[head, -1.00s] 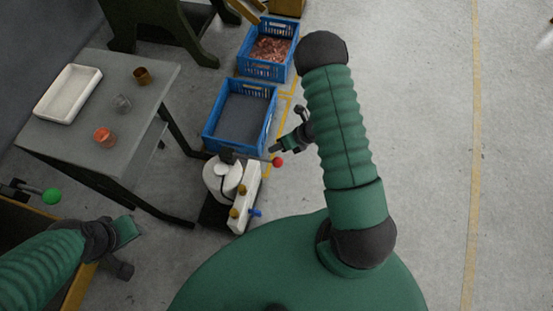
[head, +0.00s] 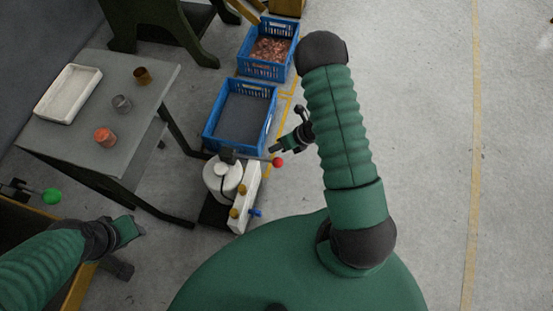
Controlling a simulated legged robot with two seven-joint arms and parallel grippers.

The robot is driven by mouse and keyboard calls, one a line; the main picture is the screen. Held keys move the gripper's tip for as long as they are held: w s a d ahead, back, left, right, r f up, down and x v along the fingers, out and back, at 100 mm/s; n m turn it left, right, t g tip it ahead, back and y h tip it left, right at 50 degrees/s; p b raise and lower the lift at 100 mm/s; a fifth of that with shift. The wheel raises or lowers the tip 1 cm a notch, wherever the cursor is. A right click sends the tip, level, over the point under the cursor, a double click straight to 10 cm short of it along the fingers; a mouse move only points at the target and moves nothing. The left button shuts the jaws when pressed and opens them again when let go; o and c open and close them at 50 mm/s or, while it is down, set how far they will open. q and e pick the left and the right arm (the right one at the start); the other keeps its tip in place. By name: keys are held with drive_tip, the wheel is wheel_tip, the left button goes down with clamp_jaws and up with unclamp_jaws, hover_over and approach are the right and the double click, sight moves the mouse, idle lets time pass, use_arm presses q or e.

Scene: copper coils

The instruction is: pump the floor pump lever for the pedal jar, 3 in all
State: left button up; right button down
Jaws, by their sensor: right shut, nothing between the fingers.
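The floor pump (head: 246,196) stands on the floor in front of my body, a white unit with a round white drum (head: 222,178) on a dark base. Its lever (head: 251,159) is a thin, roughly level bar ending in a red ball (head: 278,162). My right gripper (head: 272,150) is shut and empty, just above the red ball; whether they touch is unclear. My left gripper (head: 138,230) is at lower left, away from the pump; its finger gap cannot be made out. Several small jars stand on the grey table, including an orange one (head: 105,137); which is the pedal jar is unclear.
The grey table (head: 105,72) at left also holds a white tray (head: 68,93). A blue crate (head: 207,131) lies just beyond the pump, and another with copper-coloured pieces (head: 270,49) lies farther back. A green knob (head: 52,196) is at far left. The right-hand floor is clear.

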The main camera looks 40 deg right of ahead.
idle(0.5)
drive_tip(key=m, duration=0.2)
drive_tip(key=m+t, duration=0.1)
drive_tip(key=m, duration=0.1)
drive_tip(key=w+m+h, duration=0.1)
drive_tip(key=m, duration=0.1)
drive_tip(key=shift+d+f+t+p, duration=0.15)
drive_tip(key=shift+d+t+p, duration=0.2)
drive_tip(key=shift+t+p, duration=0.05)
drive_tip(key=r+m, duration=0.1)
drive_tip(key=m, duration=0.4)
drive_tip(key=a+r+m+h+p, duration=0.1)
drive_tip(key=m, duration=0.5)
drive_tip(key=r+m+h, duration=0.1)
drive_tip(key=r+m, duration=0.1)
drive_tip(key=m, duration=0.3)
drive_tip(key=shift+s+a+m, duration=0.25)
drive_tip(key=shift+s+m, duration=0.05)
drive_tip(key=shift+s, duration=0.1)
drive_tip(key=shift+f, duration=0.15)
drive_tip(key=b, duration=0.6)
hover_over(277, 161)
wheel_tip(277, 161, down, 7)
drive_tip(key=shift+w+r, duration=0.1)
drive_tip(key=shift+w, duration=0.05)
drive_tip(key=shift+d+f+b, duration=0.1)
drive_tip(key=shift+f+b, duration=0.55)
drive_tip(key=shift+f, duration=0.2)
drive_tip(key=shift+f, duration=0.15)
